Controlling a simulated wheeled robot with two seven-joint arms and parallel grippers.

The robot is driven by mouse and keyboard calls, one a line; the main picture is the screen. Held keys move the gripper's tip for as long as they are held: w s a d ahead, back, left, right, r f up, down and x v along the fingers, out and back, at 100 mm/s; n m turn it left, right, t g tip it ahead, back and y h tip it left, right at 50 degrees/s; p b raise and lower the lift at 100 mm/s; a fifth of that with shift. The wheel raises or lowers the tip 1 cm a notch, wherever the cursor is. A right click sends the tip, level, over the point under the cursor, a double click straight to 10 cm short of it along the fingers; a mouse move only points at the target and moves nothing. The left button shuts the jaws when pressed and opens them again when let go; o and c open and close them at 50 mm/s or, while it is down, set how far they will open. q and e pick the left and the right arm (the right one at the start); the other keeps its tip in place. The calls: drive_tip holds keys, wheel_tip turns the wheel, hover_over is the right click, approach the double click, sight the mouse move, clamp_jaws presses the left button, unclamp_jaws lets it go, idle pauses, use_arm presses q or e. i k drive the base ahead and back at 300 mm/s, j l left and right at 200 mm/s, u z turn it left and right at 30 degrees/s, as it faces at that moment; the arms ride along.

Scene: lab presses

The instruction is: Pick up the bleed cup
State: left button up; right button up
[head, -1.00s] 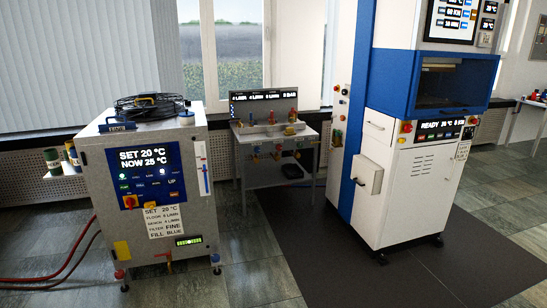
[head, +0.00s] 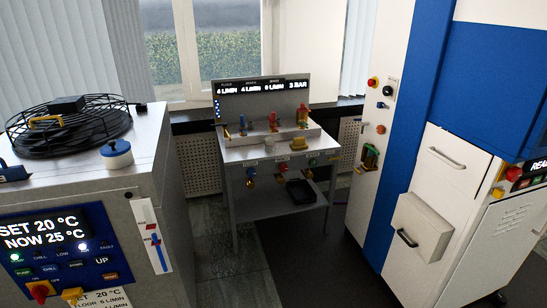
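I cannot tell for sure which thing is the bleed cup. One is a tan, squat piece (head: 298,144) at the right of the bench top. The other is a pale grey, cup-like piece (head: 226,139) at its left edge. Both are too small to make out well. Neither of my grippers is in view.
The chiller cabinet (head: 163,160) stands at left, with a round fan (head: 75,130) and a blue-and-white cap (head: 116,153) on top. The tall white-and-blue press (head: 385,130) stands at right. Floor (head: 215,240) shows before the bench.

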sight(269, 141)
drive_tip(key=i, duration=0.55)
drive_tip(key=i+u, duration=0.1)
drive_tip(key=u, duration=0.65)
drive_tip(key=i+l+u, duration=0.45)
drive_tip(key=l+u, duration=0.25)
drive_tip(key=i+l+u, duration=0.15)
drive_tip(key=l+u, duration=0.25)
drive_tip(key=i+l+u, duration=0.1)
drive_tip(key=l, duration=0.65)
drive_tip(key=i+l, duration=0.15)
drive_tip(key=l, duration=0.6)
drive_tip(key=i+l+u, duration=0.15)
drive_tip(key=l, duration=0.6)
drive_tip(key=l+u, duration=0.1)
drive_tip(key=l, duration=0.65)
